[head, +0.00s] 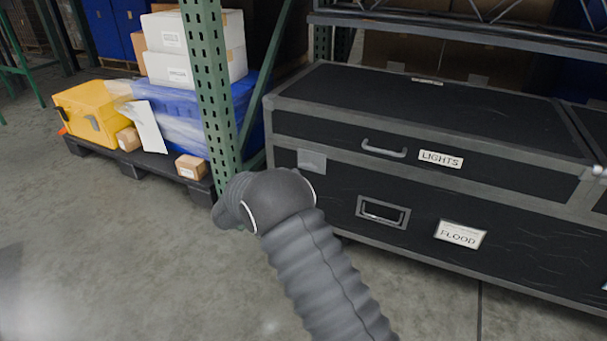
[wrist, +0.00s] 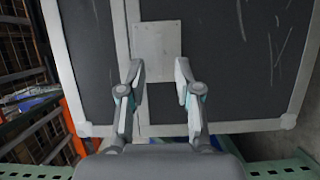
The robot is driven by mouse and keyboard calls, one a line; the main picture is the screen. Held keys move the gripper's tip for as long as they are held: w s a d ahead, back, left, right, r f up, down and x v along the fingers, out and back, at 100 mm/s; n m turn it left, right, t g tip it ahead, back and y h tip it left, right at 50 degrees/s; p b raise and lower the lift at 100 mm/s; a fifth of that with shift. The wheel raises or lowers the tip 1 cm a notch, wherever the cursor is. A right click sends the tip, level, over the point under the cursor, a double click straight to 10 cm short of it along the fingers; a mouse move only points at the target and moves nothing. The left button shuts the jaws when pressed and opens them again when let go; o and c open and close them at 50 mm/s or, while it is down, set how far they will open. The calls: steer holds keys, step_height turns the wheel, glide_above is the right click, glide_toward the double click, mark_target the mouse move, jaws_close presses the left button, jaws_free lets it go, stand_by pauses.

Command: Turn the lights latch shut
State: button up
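The black case labelled LIGHTS (head: 420,85) stands at the right in the head view, its lid down. A pale square plate (head: 311,160) sits near the left end of its front, by the seam; this looks like the latch plate. A pale plate also shows in the wrist view (wrist: 157,45), beside a light strip on a dark panel. No turning part can be made out on it. My gripper (wrist: 157,72) is open and empty, its two fingers apart near the plate's lower end. I cannot tell whether they touch it. My arm hides the gripper in the head view.
A drawn-in handle (head: 384,150), a recessed handle (head: 383,212) and a FLOOD label (head: 460,234) are on the case front. A green rack post (head: 212,80) stands close left of the case. A loaded pallet (head: 140,165) lies beyond it. The floor at left is clear.

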steer(key=shift+v, duration=1.6)
steer(key=s+d+f+n+g+y, duration=0.1)
steer(key=s+d+f+n+g, duration=0.35)
steer(key=f, duration=0.45)
steer(key=s+d+r+m+g+y+p, duration=0.1)
steer(key=s+d+r+m+g+y, duration=0.15)
steer(key=s+d+g, duration=0.45)
steer(key=s+d+r+m+t+y+p, duration=0.1)
steer(key=s+d+r+m+y+p, duration=0.2)
steer(key=s+r, duration=0.6)
steer(key=s+d+r+m+t+y+p, duration=0.1)
steer(key=s+d+r+m+y+p, duration=0.1)
steer(key=s+d+r, duration=0.6)
steer(key=s+d+r+m+t+y+p, duration=0.2)
steer(key=s+d+r+m+y+p, duration=0.1)
steer(key=s+r, duration=0.9)
step_height(320, 180, up, 3)
steer(key=d+m+p, duration=0.1)
steer(key=d+m, duration=0.1)
steer(key=m, duration=0.1)
steer(key=shift+d+r+y+p, duration=0.25)
steer(key=shift+d+y+p, duration=0.1)
